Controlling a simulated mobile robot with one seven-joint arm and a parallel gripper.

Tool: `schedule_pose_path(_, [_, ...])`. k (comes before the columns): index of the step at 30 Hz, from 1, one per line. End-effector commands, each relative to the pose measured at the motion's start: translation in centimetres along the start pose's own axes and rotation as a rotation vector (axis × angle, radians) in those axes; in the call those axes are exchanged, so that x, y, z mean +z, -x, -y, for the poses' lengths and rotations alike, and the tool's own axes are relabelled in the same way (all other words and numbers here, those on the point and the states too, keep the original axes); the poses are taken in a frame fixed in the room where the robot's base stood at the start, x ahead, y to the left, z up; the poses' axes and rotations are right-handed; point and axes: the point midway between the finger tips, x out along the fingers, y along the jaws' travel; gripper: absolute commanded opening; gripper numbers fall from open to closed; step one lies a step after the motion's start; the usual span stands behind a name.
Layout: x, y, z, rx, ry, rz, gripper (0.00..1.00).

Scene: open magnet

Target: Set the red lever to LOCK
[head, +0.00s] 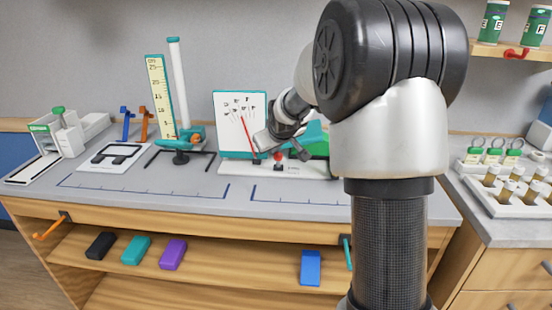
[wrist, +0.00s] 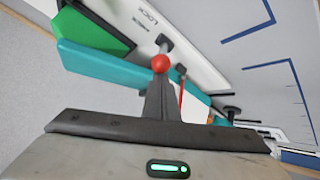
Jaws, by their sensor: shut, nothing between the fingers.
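The red lever's round knob (wrist: 160,63) sits on a short grey stem near the middle of the wrist view. It also shows in the head view as a small red ball (head: 278,161) on the white base of the dial instrument. The word LOCK (wrist: 146,18) is printed on the white base, with a second, hard-to-read label beside it. I cannot tell for certain at which label the lever stands. My gripper (wrist: 160,82) is shut and empty. Its fingertips appear right by the red knob; I cannot tell whether they touch it.
The dial board (head: 239,125) with a red needle stands upright behind the lever. A green block (wrist: 92,32) and a teal part (wrist: 100,64) lie close beside my fingers. A teal stand with a yellow ruler (head: 160,95) is to the left. The bench front is clear.

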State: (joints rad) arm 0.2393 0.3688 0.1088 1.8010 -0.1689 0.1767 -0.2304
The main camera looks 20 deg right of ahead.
Motion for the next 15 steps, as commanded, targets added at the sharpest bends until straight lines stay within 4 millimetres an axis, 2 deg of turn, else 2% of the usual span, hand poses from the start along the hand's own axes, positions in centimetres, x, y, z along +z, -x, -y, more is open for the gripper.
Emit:
schedule_pose_path(7, [1.46, 0.19, 0.77, 0.000, 0.000, 0.004, 0.00])
schedule_pose_path(15, [1.16, 0.38, 0.68, 0.000, -0.001, 0.003, 0.00])
